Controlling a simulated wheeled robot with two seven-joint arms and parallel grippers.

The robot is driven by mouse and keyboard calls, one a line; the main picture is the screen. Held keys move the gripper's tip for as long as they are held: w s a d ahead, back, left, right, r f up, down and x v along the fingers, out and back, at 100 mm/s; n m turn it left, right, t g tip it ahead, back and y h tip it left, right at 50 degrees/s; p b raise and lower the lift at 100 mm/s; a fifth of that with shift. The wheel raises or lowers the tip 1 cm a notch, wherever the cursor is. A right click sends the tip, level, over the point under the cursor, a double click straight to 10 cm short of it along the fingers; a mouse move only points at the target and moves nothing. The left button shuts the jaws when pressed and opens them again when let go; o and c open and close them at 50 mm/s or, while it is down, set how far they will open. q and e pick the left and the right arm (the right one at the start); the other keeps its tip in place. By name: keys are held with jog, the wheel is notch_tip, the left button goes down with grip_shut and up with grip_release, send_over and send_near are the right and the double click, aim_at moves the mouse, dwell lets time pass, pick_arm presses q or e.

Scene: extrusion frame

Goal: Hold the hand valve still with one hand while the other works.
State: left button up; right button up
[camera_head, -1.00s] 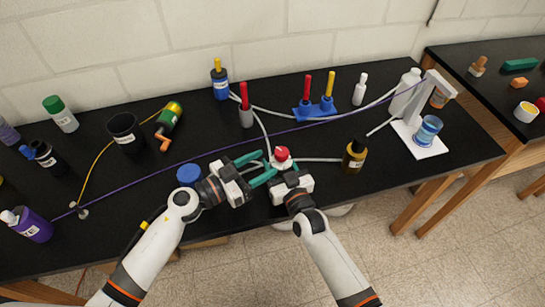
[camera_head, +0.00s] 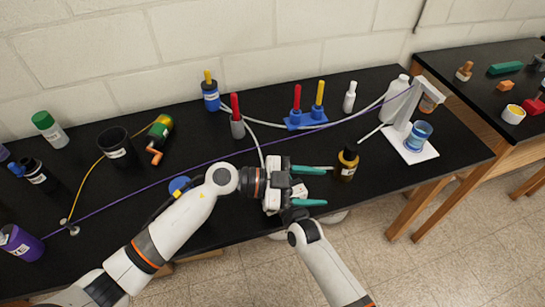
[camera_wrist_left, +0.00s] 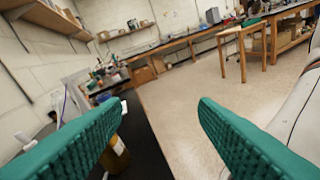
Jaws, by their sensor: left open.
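The hand valve with its red knob cannot be made out now; my left gripper and forearm cover the spot where it stood. My left gripper (camera_head: 322,186) is open and points right across the front of the bench, its teal fingers apart. In the left wrist view its two fingers (camera_wrist_left: 160,108) are wide apart with nothing between them. My right arm comes up from the bottom and ends behind the left gripper. The right gripper's fingers are hidden, so what they hold cannot be seen.
An amber bottle (camera_head: 347,163) stands just beyond the left fingertips and shows beside a finger in the left wrist view (camera_wrist_left: 117,152). Red-handled and yellow-handled valves (camera_head: 308,118) stand behind. A purple line (camera_head: 150,186) crosses the black bench. The floor lies open to the right.

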pick_arm(q)
jog(key=w+a+r+m+y, duration=0.8)
jog(key=w+r+m+y, duration=0.3)
jog(key=y, duration=0.5)
jog(key=shift+m+g, duration=0.3)
jog(key=shift+m, duration=0.1)
jog(key=f, duration=0.4)
jog(key=s+f, duration=0.1)
jog(key=f, duration=0.7)
jog(key=shift+s+a+f, duration=0.15)
jog(key=shift+s+f, duration=0.1)
jog(key=shift+f, duration=0.15)
jog(key=c, duration=1)
